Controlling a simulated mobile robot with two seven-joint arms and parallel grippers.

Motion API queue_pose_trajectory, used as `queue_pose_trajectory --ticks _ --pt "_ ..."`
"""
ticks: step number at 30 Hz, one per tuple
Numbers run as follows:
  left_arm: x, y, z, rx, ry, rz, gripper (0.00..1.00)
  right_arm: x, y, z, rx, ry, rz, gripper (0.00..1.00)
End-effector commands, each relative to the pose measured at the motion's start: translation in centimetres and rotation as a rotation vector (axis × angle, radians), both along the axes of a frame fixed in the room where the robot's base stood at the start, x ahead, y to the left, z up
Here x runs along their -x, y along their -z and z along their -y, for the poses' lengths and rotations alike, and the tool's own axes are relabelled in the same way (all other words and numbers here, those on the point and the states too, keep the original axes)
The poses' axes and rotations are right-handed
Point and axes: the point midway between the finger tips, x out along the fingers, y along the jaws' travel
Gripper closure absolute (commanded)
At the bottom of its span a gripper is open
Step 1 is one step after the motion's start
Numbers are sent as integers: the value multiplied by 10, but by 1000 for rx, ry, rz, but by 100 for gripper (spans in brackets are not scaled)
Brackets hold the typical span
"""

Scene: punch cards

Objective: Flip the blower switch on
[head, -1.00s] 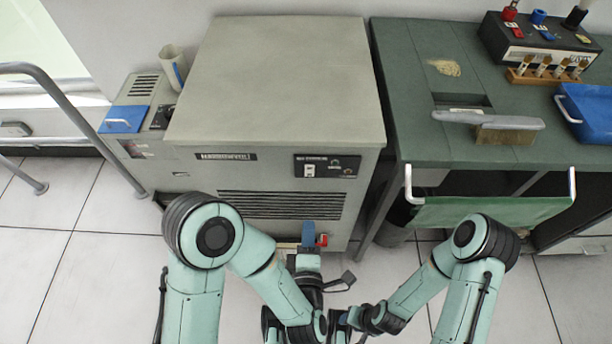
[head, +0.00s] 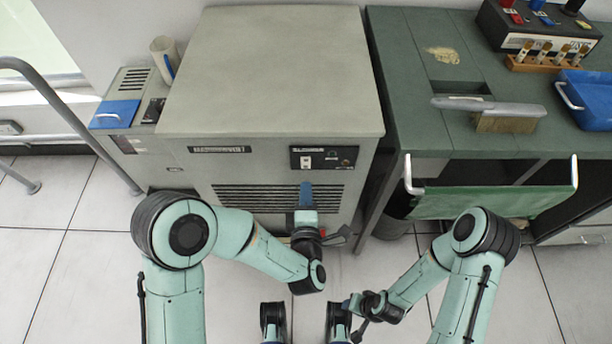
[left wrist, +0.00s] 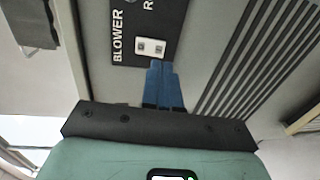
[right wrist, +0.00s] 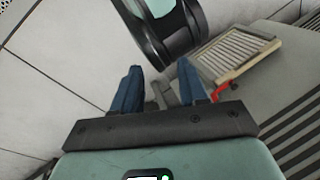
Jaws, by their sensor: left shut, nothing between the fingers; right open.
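The blower switch (head: 306,163) is a small white switch on the black panel (head: 337,158) at the upper right of the grey machine's front. In the left wrist view the switch (left wrist: 151,46) sits beside the word BLOWER. My left gripper (head: 306,187) is shut and empty, its blue fingers together just below the panel in the head view. In the left wrist view its fingertips (left wrist: 161,66) appear close to the switch; I cannot tell if they touch. My right gripper (right wrist: 158,72) is open and empty, held low and away from the panel.
The grey machine (head: 275,60) has a slatted vent (head: 255,197) below the panel. A green bench (head: 410,90) with a brush (head: 505,122) stands at the right. A framed slatted part (right wrist: 235,52) with a red piece (right wrist: 222,91) shows in the right wrist view.

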Motion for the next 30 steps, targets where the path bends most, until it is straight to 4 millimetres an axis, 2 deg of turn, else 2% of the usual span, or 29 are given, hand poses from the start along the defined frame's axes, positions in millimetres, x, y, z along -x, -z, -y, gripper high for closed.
queue_pose_trajectory --ticks 3,10,25,30 --pt "-23 3 -1 0 -3 1 100 -2 2 1 2 2 5 57" --pt "-47 7 0 0 0 0 100 -5 4 2 6 5 12 57" --pt "-52 8 0 0 1 2 100 -7 6 3 8 7 17 57" --pt "-55 12 0 0 1 35 100 -23 21 12 30 25 60 57"
